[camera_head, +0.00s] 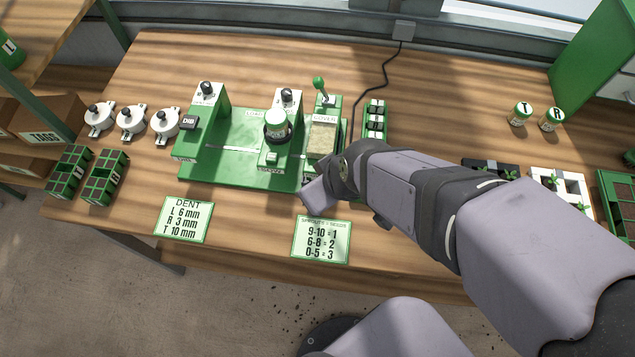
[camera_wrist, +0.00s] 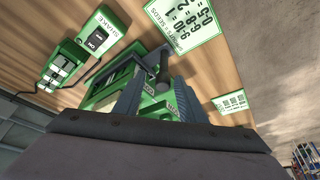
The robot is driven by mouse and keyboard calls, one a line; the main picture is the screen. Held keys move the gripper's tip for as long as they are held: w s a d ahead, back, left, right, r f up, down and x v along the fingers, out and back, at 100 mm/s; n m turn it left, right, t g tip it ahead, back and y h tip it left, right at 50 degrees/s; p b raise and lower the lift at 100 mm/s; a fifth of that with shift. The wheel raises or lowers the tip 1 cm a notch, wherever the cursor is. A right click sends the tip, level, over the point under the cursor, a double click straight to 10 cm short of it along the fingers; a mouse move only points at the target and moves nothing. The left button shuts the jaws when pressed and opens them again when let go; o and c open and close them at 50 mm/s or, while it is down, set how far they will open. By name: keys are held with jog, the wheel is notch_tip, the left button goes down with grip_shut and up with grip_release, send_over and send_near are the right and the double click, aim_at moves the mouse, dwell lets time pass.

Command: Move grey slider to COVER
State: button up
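The green seeder machine (camera_head: 235,165) stands mid-table, with a pale slot along its base and a COVER label at its right end. In the wrist view, a dark grey handle-like part (camera_wrist: 162,62) stands out from the green machine just beyond my fingers; it may be the grey slider, but I cannot be sure. In the head view I cannot make out the slider; my arm hides part of that area. My gripper (camera_head: 309,192) is at the machine's front right corner. In the wrist view its ridged fingers (camera_wrist: 158,102) are apart, with green machine parts showing between them.
A lever with a green knob (camera_head: 319,83) rises behind the soil box (camera_head: 322,138). A SHAKE unit (camera_wrist: 103,35) lies to the right of the machine. Sign cards (camera_head: 183,220) lie along the front edge. White dispensers (camera_head: 131,121) stand at the left.

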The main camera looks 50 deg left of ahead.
jog(key=shift+s+a, duration=0.15)
jog(key=b+v, duration=0.1)
jog(key=v, duration=0.6)
jog(key=shift+r, duration=0.15)
dwell(0.6)
jog(key=d+f+m+h, duration=0.35)
jog(key=d+f, duration=0.25)
jog(key=d, duration=0.3)
jog(key=w+d+f+m, duration=0.1)
jog(key=w+d+m, duration=0.3)
jog(key=d, duration=0.6)
jog(key=w+d+f+m, duration=0.1)
jog(key=w+d+m, duration=0.4)
jog(key=d, duration=0.4)
jog(key=w+d+f+m, duration=0.1)
jog(key=w+d+m, duration=0.4)
jog(key=d, duration=0.5)
jog(key=shift+d+f+h, duration=0.25)
jog(key=shift+d+h, duration=0.05)
jog(key=shift+h, duration=0.15)
